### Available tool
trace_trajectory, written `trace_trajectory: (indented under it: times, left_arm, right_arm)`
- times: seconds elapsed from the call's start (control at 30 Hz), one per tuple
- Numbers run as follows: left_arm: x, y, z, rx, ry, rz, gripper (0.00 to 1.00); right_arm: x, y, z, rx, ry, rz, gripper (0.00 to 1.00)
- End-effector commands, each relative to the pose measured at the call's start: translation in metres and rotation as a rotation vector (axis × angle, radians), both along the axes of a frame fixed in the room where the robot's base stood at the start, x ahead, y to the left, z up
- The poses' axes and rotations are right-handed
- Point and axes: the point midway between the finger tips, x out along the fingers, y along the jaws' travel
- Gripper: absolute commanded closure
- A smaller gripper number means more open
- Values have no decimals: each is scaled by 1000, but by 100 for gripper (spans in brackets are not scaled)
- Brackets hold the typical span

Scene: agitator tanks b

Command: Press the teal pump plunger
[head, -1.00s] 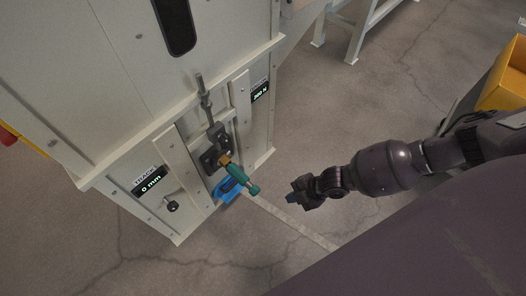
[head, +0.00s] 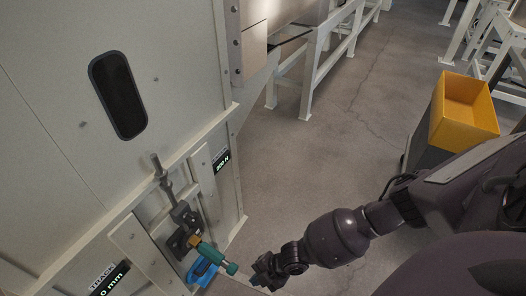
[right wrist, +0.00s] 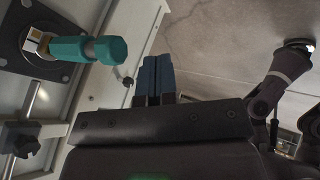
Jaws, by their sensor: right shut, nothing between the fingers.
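The teal pump plunger (head: 217,261) sticks out from a brass collar (head: 204,247) on a dark mount on the grey machine's front. My left gripper is in neither view.
The machine panel (head: 60,120) fills the left, with a vertical rod (head: 161,176) above the plunger and displays beside it. A yellow bin (head: 463,108) stands at the right. Bare floor (head: 330,160) lies between, with pale metal frames behind.

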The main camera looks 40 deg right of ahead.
Motion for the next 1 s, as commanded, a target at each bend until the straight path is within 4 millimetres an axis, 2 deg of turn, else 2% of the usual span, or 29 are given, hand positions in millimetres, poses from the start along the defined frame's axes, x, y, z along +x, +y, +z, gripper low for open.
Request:
trace_trajectory:
  times: [0.03, 0.1, 0.2, 0.4, 1.0]
  left_arm:
    - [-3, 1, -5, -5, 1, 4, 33]
    - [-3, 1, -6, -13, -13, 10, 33]
    - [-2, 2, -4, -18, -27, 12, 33]
    - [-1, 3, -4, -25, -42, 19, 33]
    - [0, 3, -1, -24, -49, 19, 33]
  right_arm:
    - [0, 6, -13, 2, 8, -1, 100]
    - [4, 12, -22, 0, 8, -1, 100]
    - [22, 14, -14, -1, 2, 0, 100]
    - [40, 20, -10, 0, 0, 0, 100]
    - [45, 26, -7, 0, -1, 0, 100]
